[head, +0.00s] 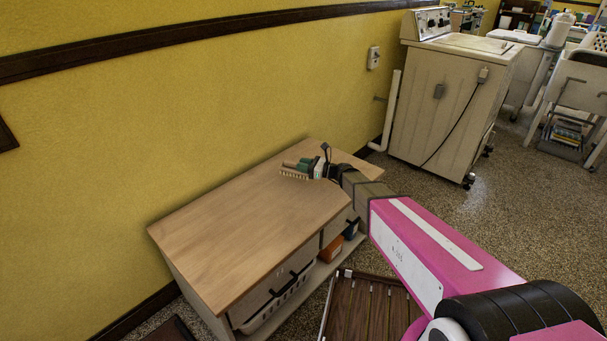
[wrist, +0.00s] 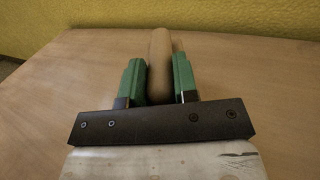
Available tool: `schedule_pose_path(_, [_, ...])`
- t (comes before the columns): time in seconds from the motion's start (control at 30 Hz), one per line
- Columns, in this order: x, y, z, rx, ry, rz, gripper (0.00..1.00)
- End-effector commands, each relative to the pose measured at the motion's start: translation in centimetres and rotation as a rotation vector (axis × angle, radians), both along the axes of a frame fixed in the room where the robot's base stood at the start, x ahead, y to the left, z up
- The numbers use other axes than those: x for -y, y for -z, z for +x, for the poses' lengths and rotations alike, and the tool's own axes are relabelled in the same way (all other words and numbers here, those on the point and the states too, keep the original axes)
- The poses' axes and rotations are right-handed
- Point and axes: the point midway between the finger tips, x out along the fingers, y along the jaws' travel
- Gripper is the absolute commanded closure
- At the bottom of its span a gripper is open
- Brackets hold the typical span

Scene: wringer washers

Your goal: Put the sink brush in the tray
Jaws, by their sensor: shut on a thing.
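The sink brush (head: 293,175) shows pale bristles at the far part of the wooden tabletop in the head view. Its rounded wooden handle (wrist: 160,62) stands between my green fingers in the wrist view. My gripper (head: 298,165) is shut on the brush, low over the tabletop; I cannot tell whether the brush touches the wood. My fingers and wrist hide part of the brush. No tray is clear to me; a dark slatted wooden piece with a pale rim (head: 366,306) lies low in front of the cabinet, and I cannot tell if it is the tray.
The cabinet's wooden top (head: 235,225) is bare in its near part. A white basket (head: 275,303) and an orange box (head: 331,249) sit below it. A yellow wall (head: 180,130) runs behind. A white washer (head: 455,95) with a hanging cord stands beyond, on speckled floor.

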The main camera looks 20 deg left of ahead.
Motion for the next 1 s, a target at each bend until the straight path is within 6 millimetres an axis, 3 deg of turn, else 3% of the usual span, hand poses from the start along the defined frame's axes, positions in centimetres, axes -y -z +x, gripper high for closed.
schedule_pose_path(0.17, [0.1, 1.0, 0.7, 0.0, 0.0, 0.0, 1.0])
schedule_pose_path(0.43, [0.0, 4.3, 0.7, 0.0, 0.0, 0.001, 1.0])
schedule_pose_path(0.83, [0.1, 4.7, 0.6, 0.0, 0.0, 0.001, 1.0])
schedule_pose_path(0.87, [0.1, 4.6, 0.6, 0.001, 0.0, 0.0, 0.63])
schedule_pose_path(0.9, [0.1, 4.6, 0.6, 0.001, 0.0, 0.0, 0.5])
schedule_pose_path(1.0, [0.1, 4.6, 0.6, 0.001, 0.0, 0.0, 0.47])
